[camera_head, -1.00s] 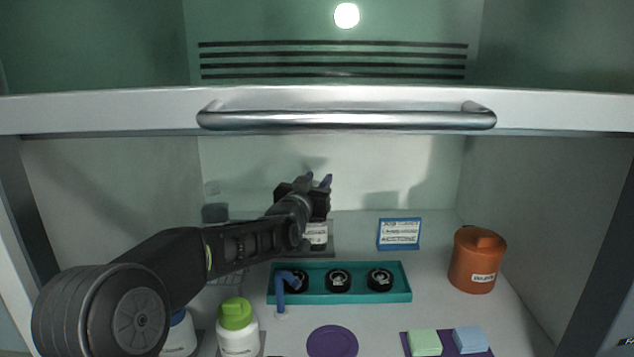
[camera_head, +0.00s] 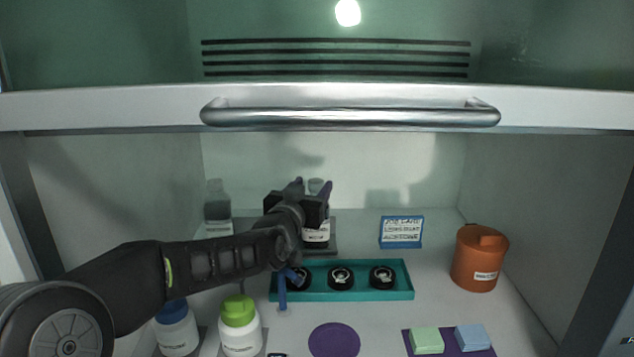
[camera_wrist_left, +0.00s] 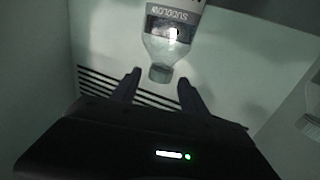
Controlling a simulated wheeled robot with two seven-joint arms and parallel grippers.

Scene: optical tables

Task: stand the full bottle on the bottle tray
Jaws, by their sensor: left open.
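A labelled bottle (camera_head: 316,236) stands upright at the back, on a dark grey tray (camera_head: 326,251). My left gripper (camera_head: 313,186) is open in front of its upper part and partly hides it. In the left wrist view the clear bottle (camera_wrist_left: 172,42) appears inverted, its grey cap (camera_wrist_left: 160,74) between the tips of my open left gripper (camera_wrist_left: 159,77), with a gap on each side. A second clear bottle (camera_head: 217,206) stands at the back left. I cannot tell for sure which bottle is full. My right gripper is not in view.
A teal rack (camera_head: 404,292) with three black-capped items lies in front. A blue sign (camera_head: 401,232), an orange jar (camera_head: 479,258), a purple disc (camera_head: 334,340) and sponges are around it. Green-capped (camera_head: 240,328) and blue-capped (camera_head: 176,329) bottles stand front left. The sash handle (camera_head: 350,114) crosses above.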

